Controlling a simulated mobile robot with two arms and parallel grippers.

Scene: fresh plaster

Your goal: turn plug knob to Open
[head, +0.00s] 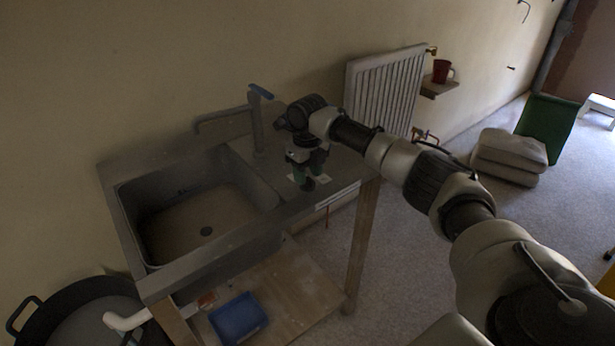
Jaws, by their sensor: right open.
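The plug knob (308,184) is a small dark knob on the right part of the metal sink top, with bits of a white plate around it. My right gripper (306,170) points down at it from above, with its fingers open. The fingers cover part of the knob and of the plate, so I cannot tell which way the knob points or whether a finger touches it. My left gripper is not in view.
A tap (256,120) with a blue lever stands behind the knob, close to my right gripper. A radiator (384,90) and a small shelf with a red mug (441,71) are on the wall. A blue tray (237,318) lies on the lower shelf.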

